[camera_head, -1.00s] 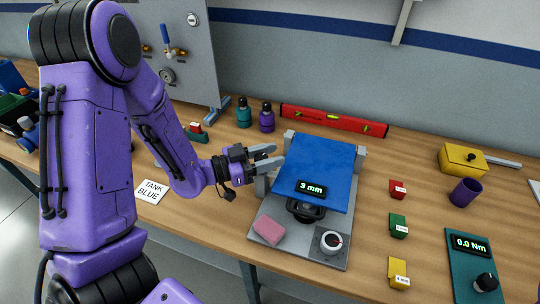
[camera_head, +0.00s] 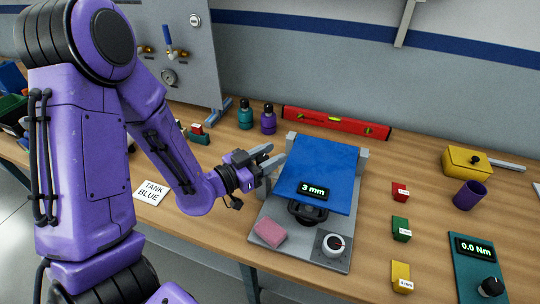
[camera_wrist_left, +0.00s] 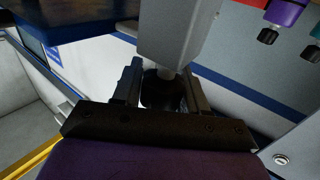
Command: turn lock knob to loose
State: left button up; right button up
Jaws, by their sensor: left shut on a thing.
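The test fixture has a grey base (camera_head: 300,250), a blue tilted seat panel (camera_head: 325,165) and a display reading 3 mm (camera_head: 313,190). My left gripper (camera_head: 268,163) is at the fixture's left side, beside the grey post. In the left wrist view, a dark round knob (camera_wrist_left: 162,92), seemingly the lock knob, sits between the two fingers below the grey post (camera_wrist_left: 175,30). The left gripper (camera_wrist_left: 163,84) is shut on this knob. The fingers hide the knob in the head view, and its loose or locked marking cannot be read. My right gripper is not in view.
A red level (camera_head: 335,122) lies behind the fixture. Red, green and yellow blocks (camera_head: 401,229) stand to its right, near a teal torque unit (camera_head: 472,265) reading 0.0 Nm.

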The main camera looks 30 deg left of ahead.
aim_at(260, 160)
pick_arm(q)
jog(key=o, duration=1)
jog(key=shift+c, duration=0.2)
jog(key=s+p, duration=0.1)
jog(key=p, duration=0.1)
jog(key=s+a+r+p, duration=0.1)
jog(key=p, duration=0.2)
jog(key=shift+s, duration=0.35)
jog(key=f+p+v, duration=0.1)
jog(key=p+v, duration=0.2)
jog(key=v, duration=0.4)
jog(key=shift+s, duration=0.3)
jog(key=shift+a, duration=0.1)
